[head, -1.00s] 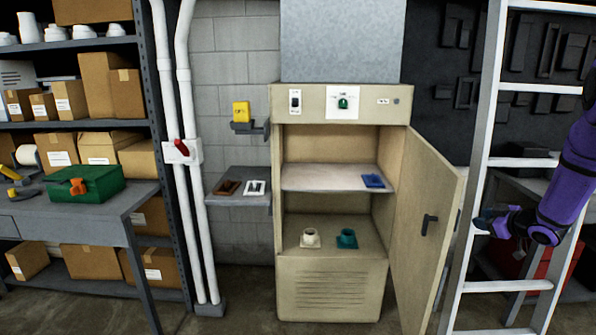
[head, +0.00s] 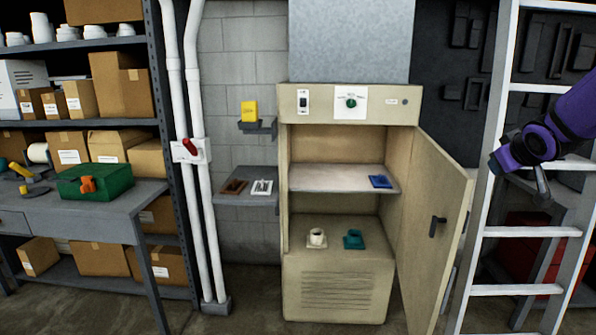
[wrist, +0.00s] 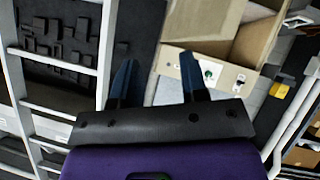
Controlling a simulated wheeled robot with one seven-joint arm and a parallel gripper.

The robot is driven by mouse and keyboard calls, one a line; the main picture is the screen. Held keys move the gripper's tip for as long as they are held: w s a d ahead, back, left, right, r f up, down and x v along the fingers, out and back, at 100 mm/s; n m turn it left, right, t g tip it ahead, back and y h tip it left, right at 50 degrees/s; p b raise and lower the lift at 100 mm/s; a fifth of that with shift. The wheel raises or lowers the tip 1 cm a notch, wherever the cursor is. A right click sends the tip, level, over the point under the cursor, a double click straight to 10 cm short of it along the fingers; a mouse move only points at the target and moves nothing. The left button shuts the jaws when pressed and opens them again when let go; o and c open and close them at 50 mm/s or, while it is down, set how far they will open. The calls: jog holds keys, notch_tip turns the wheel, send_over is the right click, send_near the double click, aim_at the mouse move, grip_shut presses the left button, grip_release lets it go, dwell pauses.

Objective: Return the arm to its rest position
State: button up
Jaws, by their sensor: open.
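My purple arm and gripper (head: 541,184) are at the right of the head view, in front of the white ladder. In the wrist view my gripper (wrist: 158,80) has its two dark blue fingers spread apart with nothing between them. The beige cabinet (head: 336,285) stands in the middle of the head view with its door (head: 430,220) swung open to the right. In the wrist view the cabinet's front panel (wrist: 228,78) shows beyond the right finger.
The white ladder (head: 530,232) stands right beside my gripper. The shelf in the cabinet holds a blue item (head: 380,181); a white cup (head: 317,237) and a teal one (head: 353,240) sit below. A grey bench (head: 100,220) with a green box (head: 95,183) is at left.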

jog(key=s+a+g+y, duration=0.1)
jog(key=s+a, duration=0.4)
jog(key=s, duration=0.5)
jog(key=s+a+m+g+y, duration=0.1)
jog(key=s+a+g, duration=0.1)
jog(key=s+a, duration=0.4)
jog(key=s+a+r+m+g+y, duration=0.1)
jog(key=s+a, duration=0.4)
jog(key=s, duration=1)
jog(key=shift+s+a+g, duration=0.2)
jog(key=shift+a+g, duration=0.2)
jog(key=shift+g, duration=0.4)
